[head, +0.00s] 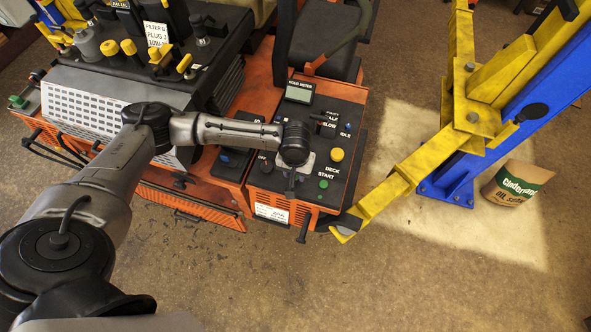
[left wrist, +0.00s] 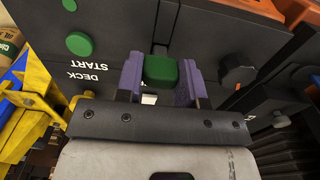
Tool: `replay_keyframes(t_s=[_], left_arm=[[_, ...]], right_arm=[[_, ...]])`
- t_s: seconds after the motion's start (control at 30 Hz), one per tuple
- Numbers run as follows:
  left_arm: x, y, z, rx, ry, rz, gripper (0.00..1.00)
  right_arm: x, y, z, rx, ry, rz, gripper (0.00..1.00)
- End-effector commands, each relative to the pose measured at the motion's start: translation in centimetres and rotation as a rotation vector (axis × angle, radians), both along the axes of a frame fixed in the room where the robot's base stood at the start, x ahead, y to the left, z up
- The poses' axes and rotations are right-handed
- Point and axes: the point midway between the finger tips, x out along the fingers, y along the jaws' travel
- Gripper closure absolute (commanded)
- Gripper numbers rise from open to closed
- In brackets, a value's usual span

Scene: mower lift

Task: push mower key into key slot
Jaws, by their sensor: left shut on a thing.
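In the left wrist view, my left gripper (left wrist: 160,82) has its two purple fingers shut on the green head of the mower key (left wrist: 160,69). The key is between the fingertips, close over the dark control panel (left wrist: 115,50). The key's shaft and the key slot are hidden, so I cannot tell whether the key is in the slot. In the head view, my left gripper (head: 290,186) points down at the front of the mower's control panel (head: 265,180), left of the "DECK START" label. My right gripper is not in view.
A green button (head: 323,184) and a yellow knob (head: 336,155) stand on the panel near the gripper. A black knob (left wrist: 237,76) is on the other side of it. A yellow lift arm (head: 395,185) lies right of the mower. Bare floor is in front.

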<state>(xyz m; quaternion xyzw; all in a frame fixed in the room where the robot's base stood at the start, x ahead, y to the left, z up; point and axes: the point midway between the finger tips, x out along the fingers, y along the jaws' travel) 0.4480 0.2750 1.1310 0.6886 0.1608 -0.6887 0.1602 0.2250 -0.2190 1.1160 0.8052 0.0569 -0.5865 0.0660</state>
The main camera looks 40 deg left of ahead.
Motion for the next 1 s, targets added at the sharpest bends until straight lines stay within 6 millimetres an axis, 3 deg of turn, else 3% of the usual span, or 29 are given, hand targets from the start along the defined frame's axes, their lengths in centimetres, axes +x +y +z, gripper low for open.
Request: replay_keyframes(t_s=[1.0], left_arm=[[0.0,0.0,-1.7,0.0,-0.001,0.0,0.87]], right_arm=[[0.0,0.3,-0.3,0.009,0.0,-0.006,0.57]])
